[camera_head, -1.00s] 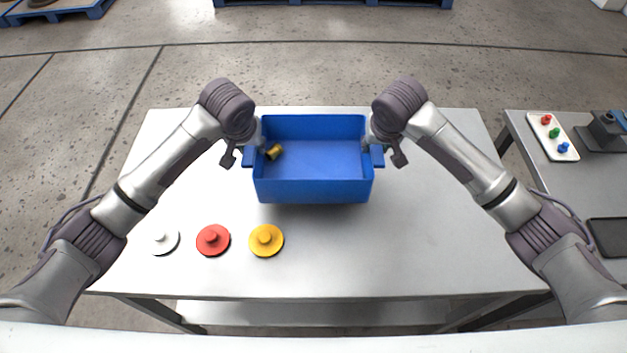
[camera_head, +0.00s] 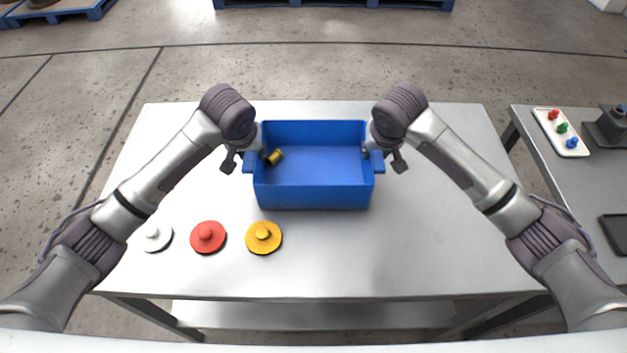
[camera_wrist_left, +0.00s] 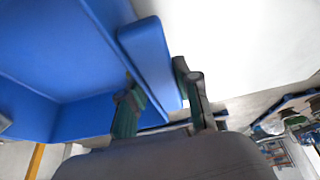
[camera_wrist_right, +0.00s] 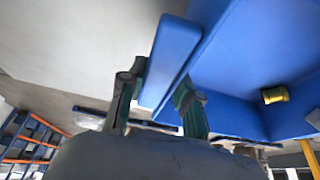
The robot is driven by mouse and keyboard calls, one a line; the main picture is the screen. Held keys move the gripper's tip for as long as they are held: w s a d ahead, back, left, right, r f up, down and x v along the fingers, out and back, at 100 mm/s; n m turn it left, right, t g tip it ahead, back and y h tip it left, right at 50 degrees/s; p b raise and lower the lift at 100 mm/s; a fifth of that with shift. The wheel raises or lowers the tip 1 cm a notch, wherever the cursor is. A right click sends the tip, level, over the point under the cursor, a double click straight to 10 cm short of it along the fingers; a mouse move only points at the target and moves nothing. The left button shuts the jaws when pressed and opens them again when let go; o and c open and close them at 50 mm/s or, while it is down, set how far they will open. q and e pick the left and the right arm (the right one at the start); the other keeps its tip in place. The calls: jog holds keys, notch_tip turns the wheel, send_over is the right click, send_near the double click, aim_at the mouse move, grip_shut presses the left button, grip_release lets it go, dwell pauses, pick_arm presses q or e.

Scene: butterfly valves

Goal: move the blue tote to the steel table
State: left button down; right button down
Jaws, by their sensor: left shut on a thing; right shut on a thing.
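The blue tote (camera_head: 313,195) is level over the steel table (camera_head: 430,240), between my two arms; I cannot tell for sure whether its base touches the top. My left gripper (camera_wrist_left: 160,105) is shut on the tote's left handle (camera_wrist_left: 150,60). My right gripper (camera_wrist_right: 155,95) is shut on the tote's right handle (camera_wrist_right: 170,55).
White (camera_head: 158,238), red (camera_head: 208,237) and yellow (camera_head: 264,237) knobbed discs lie at the table's front left. A second table (camera_head: 590,185) at the right holds a white tray (camera_head: 561,133) with coloured knobs and a dark device (camera_head: 608,128). The table's right half is clear.

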pick_arm(q)
jog(key=c, duration=1.2)
grip_release()
jog(key=shift+a+f, duration=0.15)
jog(key=shift+f, duration=0.05)
pick_arm(e)
jog(key=c, duration=1.2)
grip_release()
jog(key=shift+d+f, duration=0.15)
jog(key=shift+f, duration=0.05)
pick_arm(q)
jog(key=o, duration=0.4)
pick_arm(e)
jog(key=o, duration=0.4)
pick_arm(q)
jog(key=v, duration=1.1)
jog(key=shift+s+r, duration=0.2)
jog(key=shift+r, duration=0.1)
pick_arm(e)
jog(key=shift+r, duration=0.1)
jog(key=shift+s+r, duration=0.2)
jog(key=shift+r, duration=0.25)
pick_arm(q)
jog(key=shift+r, duration=0.15)
pick_arm(e)
jog(key=v, duration=1.1)
